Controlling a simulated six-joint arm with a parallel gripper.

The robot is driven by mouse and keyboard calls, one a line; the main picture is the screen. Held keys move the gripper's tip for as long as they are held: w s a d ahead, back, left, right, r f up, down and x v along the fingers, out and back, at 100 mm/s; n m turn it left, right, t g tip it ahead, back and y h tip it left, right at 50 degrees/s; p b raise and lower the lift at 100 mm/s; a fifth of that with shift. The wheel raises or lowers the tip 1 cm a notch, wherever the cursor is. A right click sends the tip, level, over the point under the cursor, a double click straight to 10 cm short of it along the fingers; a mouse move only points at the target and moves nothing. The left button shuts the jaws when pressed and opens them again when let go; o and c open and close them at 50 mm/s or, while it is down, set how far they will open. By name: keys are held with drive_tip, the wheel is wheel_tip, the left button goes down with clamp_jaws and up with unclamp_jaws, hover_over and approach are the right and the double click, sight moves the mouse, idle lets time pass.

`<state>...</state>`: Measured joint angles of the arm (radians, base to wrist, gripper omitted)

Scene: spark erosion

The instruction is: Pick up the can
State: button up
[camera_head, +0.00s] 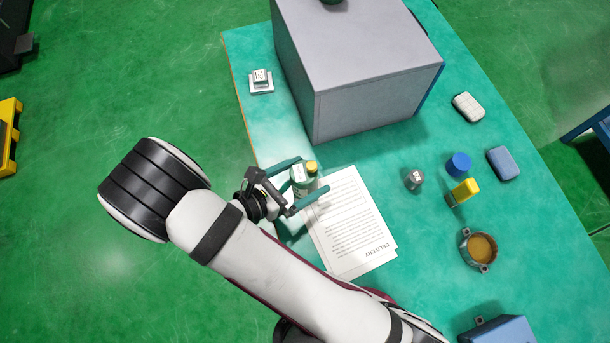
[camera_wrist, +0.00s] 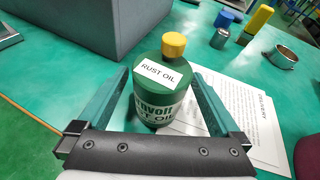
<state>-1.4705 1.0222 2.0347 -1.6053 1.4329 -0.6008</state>
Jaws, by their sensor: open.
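The can (camera_wrist: 158,107) is a dark green container with a yellow cap and a white "RUST OIL" label, standing upright on the teal table. In the head view the can (camera_head: 304,182) is at the table's left side, by the delivery paper. My gripper (camera_head: 308,178) is open, with one teal finger on either side of the can. In the wrist view my gripper (camera_wrist: 162,85) has the can between its fingers, with visible space around it.
A large grey box (camera_head: 365,105) stands behind the can. Delivery papers (camera_head: 350,225) lie to its right. A small white device (camera_head: 261,82) sits at the back left. A metal piece (camera_head: 414,179), blue cap (camera_head: 459,164), yellow item (camera_head: 463,191) and round pot (camera_head: 467,252) stand farther right.

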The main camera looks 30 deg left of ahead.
drive_tip(key=x, duration=0.3)
clamp_jaws()
idle(0.4)
